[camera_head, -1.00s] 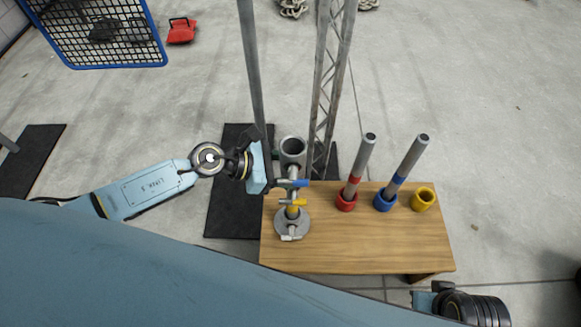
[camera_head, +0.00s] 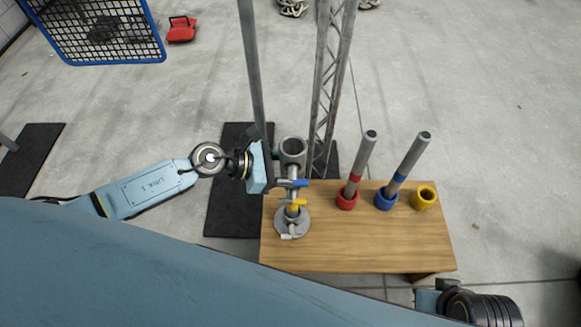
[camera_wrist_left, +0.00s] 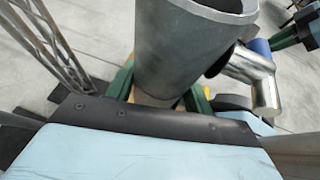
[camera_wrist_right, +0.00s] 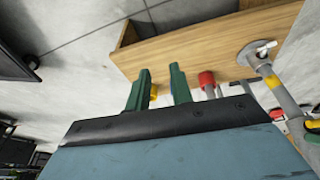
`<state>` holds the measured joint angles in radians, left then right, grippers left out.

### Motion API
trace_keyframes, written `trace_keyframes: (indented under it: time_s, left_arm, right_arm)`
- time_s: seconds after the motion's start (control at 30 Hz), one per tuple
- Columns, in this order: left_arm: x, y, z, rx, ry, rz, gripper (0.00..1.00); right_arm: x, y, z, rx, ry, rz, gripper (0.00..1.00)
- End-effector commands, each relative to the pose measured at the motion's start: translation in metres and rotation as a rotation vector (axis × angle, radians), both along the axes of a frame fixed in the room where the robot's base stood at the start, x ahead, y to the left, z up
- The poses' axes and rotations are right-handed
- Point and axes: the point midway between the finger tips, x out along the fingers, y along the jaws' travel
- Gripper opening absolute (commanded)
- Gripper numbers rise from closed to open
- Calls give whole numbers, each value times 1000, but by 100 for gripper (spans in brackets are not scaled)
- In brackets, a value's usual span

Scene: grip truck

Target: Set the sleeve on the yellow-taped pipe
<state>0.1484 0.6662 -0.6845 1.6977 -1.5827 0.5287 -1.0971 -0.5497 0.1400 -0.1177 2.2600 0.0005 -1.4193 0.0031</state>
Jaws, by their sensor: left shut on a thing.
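A grey tubular sleeve (camera_head: 293,147) with a shiny side peg is held upright by my left gripper (camera_head: 270,172), at the table's far left corner. The left wrist view shows the sleeve (camera_wrist_left: 190,50) between the green fingers, its wide mouth toward the top. The yellow-taped pipe (camera_head: 292,211) rises from a round grey base on the table's left end, below the sleeve in the picture. Whether the pipe's top is inside the sleeve is hidden. My right gripper (camera_wrist_right: 160,72) is open and empty, its fingers apart in the right wrist view.
A lattice mast (camera_head: 330,90) and a grey pole (camera_head: 252,65) stand close to the left gripper. The table front is clear.

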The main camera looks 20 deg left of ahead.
Motion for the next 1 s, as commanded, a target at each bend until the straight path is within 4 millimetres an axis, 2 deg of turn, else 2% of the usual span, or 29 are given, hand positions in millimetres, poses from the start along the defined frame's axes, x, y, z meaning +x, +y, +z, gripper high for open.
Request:
trace_keyframes:
  time_s: [0.47, 1.0]
  left_arm:
    - [1, 0, 0, -3, -3, 0, 10]
    - [1, 0, -9, -3, -3, 0, 10]
  right_arm:
    - [2, 0, 1, -1, -10, 2, 22]
    - [8, 8, 18, 21, -67, 7, 22]
